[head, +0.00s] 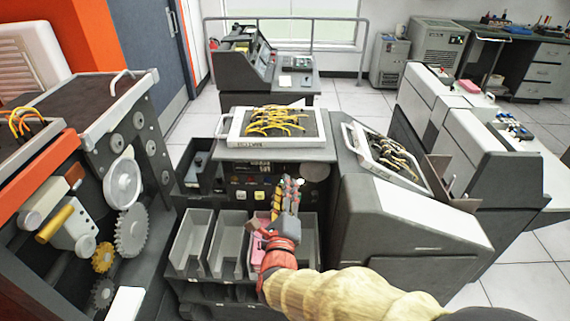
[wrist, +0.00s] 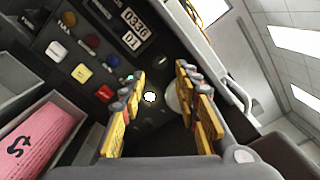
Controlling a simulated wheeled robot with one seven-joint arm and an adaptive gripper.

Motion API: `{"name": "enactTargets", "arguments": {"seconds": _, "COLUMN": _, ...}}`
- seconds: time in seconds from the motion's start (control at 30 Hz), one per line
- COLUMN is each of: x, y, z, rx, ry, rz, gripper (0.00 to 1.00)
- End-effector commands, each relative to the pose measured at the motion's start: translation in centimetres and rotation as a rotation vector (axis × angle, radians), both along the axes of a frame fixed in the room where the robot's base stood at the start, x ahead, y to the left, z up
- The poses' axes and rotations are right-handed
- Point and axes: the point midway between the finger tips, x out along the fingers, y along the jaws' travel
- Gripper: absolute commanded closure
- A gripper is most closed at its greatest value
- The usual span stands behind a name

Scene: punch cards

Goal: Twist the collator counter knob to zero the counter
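The collator (head: 290,155) stands in front of me with a dark control panel. My gripper (head: 286,188) is raised in front of the panel's right part. Its yellow fingers are spread with a gap between them in the wrist view (wrist: 155,85). A small bright white spot (wrist: 150,97) shows in that gap. A pale round disc (head: 316,171), possibly the knob, is right of my gripper; in the wrist view the right finger partly hides it. Contact with it is not visible.
Coloured buttons (wrist: 82,73) lie left of the fingers on the panel. Grey card bins (head: 188,240) sit below, one with pink cards (wrist: 35,140). A frame of yellow wires (head: 235,128) lies on top. Gears (head: 131,230) stand at left, a sloped cabinet (head: 400,225) at right.

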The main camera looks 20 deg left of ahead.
Motion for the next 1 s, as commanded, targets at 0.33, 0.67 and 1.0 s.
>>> {"name": "enactTargets", "arguments": {"seconds": 0.33, "x": 3.2, "y": 0.7, "z": 0.0, "rx": -0.004, "ry": 0.001, "rz": -0.001, "gripper": 0.68}}
{"name": "enactTargets", "arguments": {"seconds": 0.67, "x": 6.4, "y": 1.5, "z": -0.2, "rx": -0.003, "ry": -0.001, "rz": 0.001, "gripper": 0.68}}
{"name": "enactTargets", "arguments": {"seconds": 1.0, "x": 7.7, "y": 1.9, "z": -0.1, "rx": -0.004, "ry": 0.001, "rz": 0.001, "gripper": 0.68}}
